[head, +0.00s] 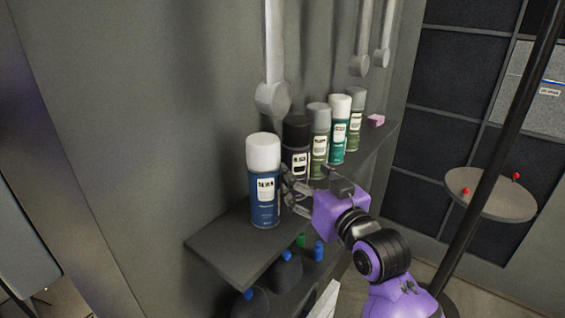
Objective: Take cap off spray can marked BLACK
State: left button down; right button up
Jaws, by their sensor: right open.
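A spray can with a black cap (297,148) stands upright on the dark shelf (225,248), second from the near end. Its cap is on, and its small white label is too blurred to read surely. My right gripper (290,188), on the purple wrist, is open and empty. It sits in front of the black can's lower body, between it and the blue can (263,195) with a white cap. Its fingers hide part of the black can's lower side; I cannot tell whether they touch it. My left gripper is out of view.
Several grey- and white-capped cans, including a teal one (339,135), stand close behind the black can. A pink block (376,120) lies at the shelf's far end. Grey hanging tools (273,97) are close above. A dark pole (508,120) and a round table (490,198) are at right.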

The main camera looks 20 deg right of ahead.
aim_at(302, 166)
jog(key=shift+w+r, duration=0.2)
jog(key=shift+r, duration=0.05)
jog(key=shift+a+r, duration=0.1)
jog(key=shift+r, duration=0.15)
jog(key=shift+w+a+r, duration=0.15)
jog(key=shift+w+r, duration=0.05)
jog(key=shift+w, duration=0.75)
jog(key=w, duration=0.3)
jog(key=shift+a+f+p, duration=0.1)
jog(key=shift+p, duration=0.25)
jog(key=shift+w+f, duration=0.1)
jog(key=shift+w, duration=0.25)
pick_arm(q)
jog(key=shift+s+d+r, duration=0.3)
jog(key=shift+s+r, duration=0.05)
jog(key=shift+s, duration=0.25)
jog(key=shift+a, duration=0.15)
pick_arm(e)
jog(key=c, duration=1.6)
